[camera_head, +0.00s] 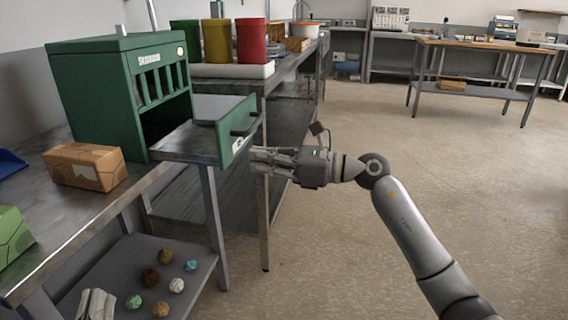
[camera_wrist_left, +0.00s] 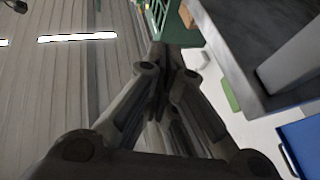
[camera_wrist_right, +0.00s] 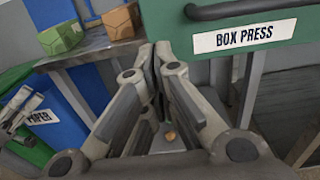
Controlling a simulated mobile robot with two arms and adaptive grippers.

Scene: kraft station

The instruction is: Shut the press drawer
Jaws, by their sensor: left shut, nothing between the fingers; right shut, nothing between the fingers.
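The green press (camera_head: 118,85) stands on the metal bench, with its drawer (camera_head: 238,132) pulled out to the right. In the right wrist view the green drawer front (camera_wrist_right: 170,30) shows a dark handle (camera_wrist_right: 250,8) and a "BOX PRESS" label (camera_wrist_right: 245,36). My right gripper (camera_head: 254,160) is shut and empty, its tips close to the lower part of the drawer front; I cannot tell whether they touch. My left gripper (camera_head: 97,297) is shut and empty at the bottom left, low by the bench. In the left wrist view part of the green press (camera_wrist_left: 165,18) shows beyond its fingers.
A cardboard box (camera_head: 85,166) lies on the bench before the press, and a green box (camera_head: 12,238) is nearer. Several crumpled balls lie on the lower shelf (camera_head: 195,275). Red, yellow and green containers stand behind the press. The floor at right is clear.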

